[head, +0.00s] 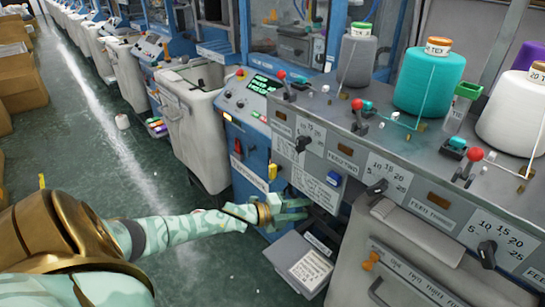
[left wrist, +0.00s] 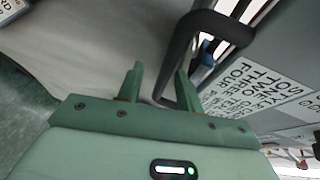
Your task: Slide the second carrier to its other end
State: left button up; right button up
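Several red-knobbed levers sit along the grey machine ledge in the head view. One (head: 357,104) stands above a "FEED TWO" label, between another at the left (head: 282,75) and one at the right (head: 475,154). Which of these parts is the second carrier I cannot tell for certain. My left gripper (head: 293,208) is well below the ledge, in front of the machine's lower front. In the left wrist view my left gripper (left wrist: 160,85) is open and empty, its fingers apart. A black bar-like handle (left wrist: 185,50) is close beyond the right finger; whether they touch I cannot tell. My right gripper is not in view.
Yarn cones in grey (head: 356,62), teal (head: 428,80) and white (head: 513,115) stand on the ledge. Black dials stick out of its front. A grey box with a card (head: 310,268) and a pale bin (head: 400,275) are below. Green floor is open at left.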

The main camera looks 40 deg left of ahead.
pick_arm(q)
jog(key=p+v, duration=0.2)
jog(key=v, duration=1)
jog(key=shift+f, duration=0.15)
